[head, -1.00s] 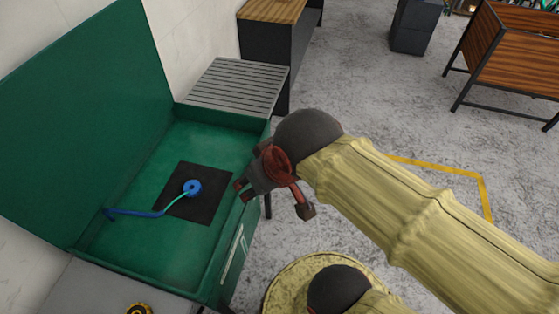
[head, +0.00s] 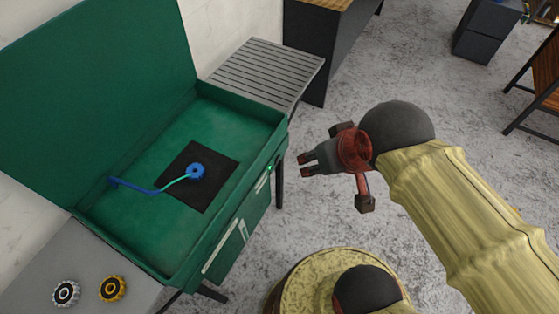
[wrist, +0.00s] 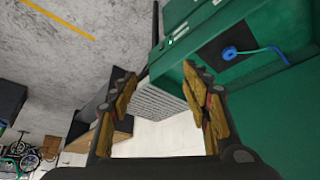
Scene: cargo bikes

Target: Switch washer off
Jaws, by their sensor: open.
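The green parts washer (head: 270,118) stands at the left of the head view with its lid (head: 95,85) raised. Its basin holds a dark square mat with a blue round nozzle (head: 196,171) on a blue and light-green hose. A small lit green light (head: 269,168) shows on the front face near the right end, with a small dark part (head: 280,161) beside it. My gripper (head: 304,165) is open and empty, just right of that front face and apart from it. In the wrist view the washer (wrist: 290,95) is at the right, beyond the open fingers (wrist: 160,75).
A grey slatted stand (head: 266,72) adjoins the washer's far end. A grey surface (head: 85,265) with two round cogs is at the near end. A wood-topped bench (head: 325,50) stands behind. The floor to the right is mostly clear.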

